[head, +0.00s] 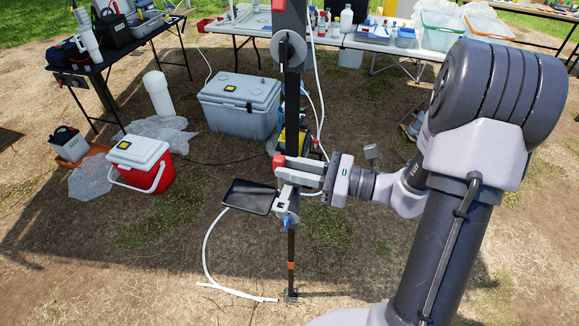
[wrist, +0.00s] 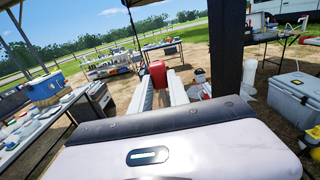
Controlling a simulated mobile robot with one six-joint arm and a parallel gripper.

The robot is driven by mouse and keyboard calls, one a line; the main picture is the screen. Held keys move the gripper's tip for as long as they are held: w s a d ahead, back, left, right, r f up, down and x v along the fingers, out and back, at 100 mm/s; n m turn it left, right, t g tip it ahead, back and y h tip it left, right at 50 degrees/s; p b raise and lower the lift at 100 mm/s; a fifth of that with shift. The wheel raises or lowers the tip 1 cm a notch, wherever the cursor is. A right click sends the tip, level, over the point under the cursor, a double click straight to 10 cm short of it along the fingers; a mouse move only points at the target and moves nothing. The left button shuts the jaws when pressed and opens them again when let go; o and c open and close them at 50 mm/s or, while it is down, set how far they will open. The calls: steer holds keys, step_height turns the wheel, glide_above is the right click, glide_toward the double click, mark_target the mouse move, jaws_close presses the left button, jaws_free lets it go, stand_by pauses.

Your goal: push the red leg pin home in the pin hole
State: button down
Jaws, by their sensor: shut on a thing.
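The red leg pin (head: 279,161) shows as a small red block at the left side of the dark upright leg (head: 293,100). My gripper (head: 284,168) reaches in from the right at the leg and is shut on the pin. In the wrist view the red pin (wrist: 158,72) is between the ends of my two pale fingers. The dark leg (wrist: 227,45) stands just right of them there. The pin hole is hidden, and I cannot tell how far the pin is in it.
A grey disc (head: 288,49) sits higher on the leg. A dark tablet (head: 249,196) is left of the leg, and white tubing (head: 207,250) hangs down to the ground. A grey cooler (head: 240,105) and a red cooler (head: 140,163) stand behind. Open ground lies at the front left.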

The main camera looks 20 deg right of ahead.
steer(key=shift+f+b, duration=2.4)
steer(key=shift+f, duration=0.55)
steer(key=shift+f, duration=0.1)
steer(key=shift+f+b, duration=0.35)
steer(key=shift+b, duration=0.05)
step_height(320, 180, down, 6)
steer(key=b, duration=0.5)
stand_by(0.7)
steer(key=c, duration=1.2)
jaws_free()
steer(key=p+v, duration=0.4)
steer(key=v, duration=1.3)
steer(key=shift+s+d, duration=0.15)
